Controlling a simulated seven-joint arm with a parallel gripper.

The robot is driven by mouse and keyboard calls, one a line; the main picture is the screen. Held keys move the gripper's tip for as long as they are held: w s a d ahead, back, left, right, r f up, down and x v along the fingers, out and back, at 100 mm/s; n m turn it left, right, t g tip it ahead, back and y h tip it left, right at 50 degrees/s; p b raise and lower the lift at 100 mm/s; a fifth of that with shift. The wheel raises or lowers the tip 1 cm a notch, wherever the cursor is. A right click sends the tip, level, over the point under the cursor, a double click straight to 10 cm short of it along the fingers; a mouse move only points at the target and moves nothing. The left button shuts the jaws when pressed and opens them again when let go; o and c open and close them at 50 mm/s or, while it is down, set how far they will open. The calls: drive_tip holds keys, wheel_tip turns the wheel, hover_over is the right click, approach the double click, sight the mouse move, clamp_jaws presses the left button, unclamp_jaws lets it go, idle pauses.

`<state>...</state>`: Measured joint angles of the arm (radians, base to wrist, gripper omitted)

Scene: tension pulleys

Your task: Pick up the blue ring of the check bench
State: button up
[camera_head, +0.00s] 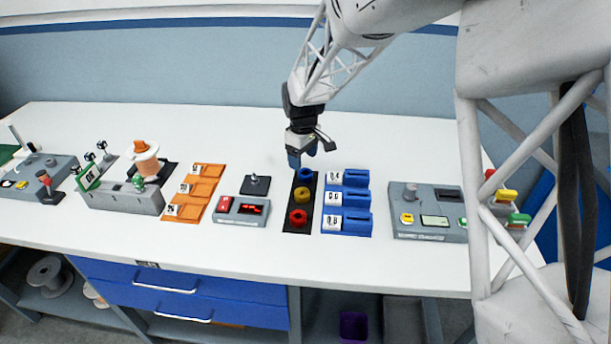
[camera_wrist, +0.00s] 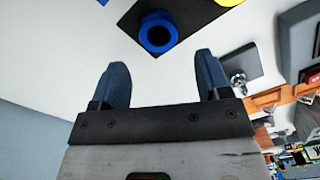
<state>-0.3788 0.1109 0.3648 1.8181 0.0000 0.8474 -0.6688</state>
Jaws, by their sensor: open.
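The blue ring (camera_head: 305,174) sits at the far end of a black strip (camera_head: 289,222) on the white bench. A yellow ring (camera_head: 303,195) and a red ring (camera_head: 298,218) stand in line in front of it on the same strip. My gripper (camera_head: 304,160) is above the bench by the blue ring, just behind it in the head view. In the wrist view the fingers of my gripper (camera_wrist: 157,78) are spread apart and empty. The blue ring (camera_wrist: 158,33) shows beyond the fingertips, roughly centred between them and apart from them.
Blue trays (camera_head: 355,222) with white labels stand close to the right of the strip. A small grey display box (camera_head: 240,209) and a black plate with a knob (camera_head: 257,184) are to the left. A grey control box (camera_head: 430,233) is farther right. The bench behind the strip is clear.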

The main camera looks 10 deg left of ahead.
drive_tip(key=shift+d+f, duration=0.1)
drive_tip(key=shift+f, duration=2.5)
drive_tip(key=c, duration=1)
drive_tip(key=shift+r, duration=0.1)
drive_tip(key=shift+r, duration=4.95)
drive_tip(key=shift+r, duration=0.1)
wheel_tip(320, 180, up, 5)
hover_over(304, 170)
drive_tip(key=shift+s, duration=0.45)
